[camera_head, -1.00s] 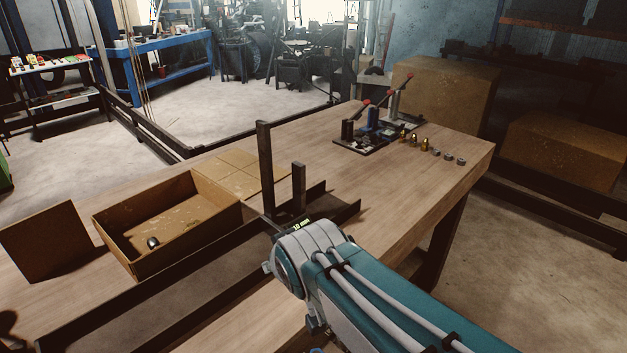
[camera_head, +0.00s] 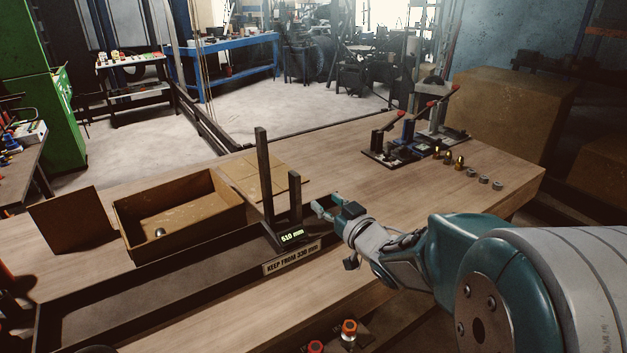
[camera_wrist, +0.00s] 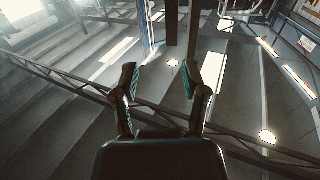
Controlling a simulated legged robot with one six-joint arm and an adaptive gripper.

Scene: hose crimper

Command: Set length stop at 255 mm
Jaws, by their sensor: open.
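The length stop (camera_head: 265,180) is a dark carriage with one tall and one shorter upright post. It stands at the right part of a long dark trough-like rail (camera_head: 140,300) on the wooden bench. Its lit readout (camera_head: 291,236) shows 510 mm. My gripper (camera_head: 322,208) is just right of the shorter post, apart from it as far as I can tell. In the wrist view my gripper (camera_wrist: 160,80) is open, with nothing between its fingers. A dark upright bar shows beyond the fingers there; I cannot tell if it is the stop.
A plate reading "KEEP FROM 330 mm" (camera_head: 291,258) is on the rail's front. An open cardboard box (camera_head: 180,215) holding a small metal part stands behind the rail. Toggle clamps (camera_head: 415,140) and several small fittings (camera_head: 470,165) are at the back right. Red-topped parts (camera_head: 348,330) sit at the front.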

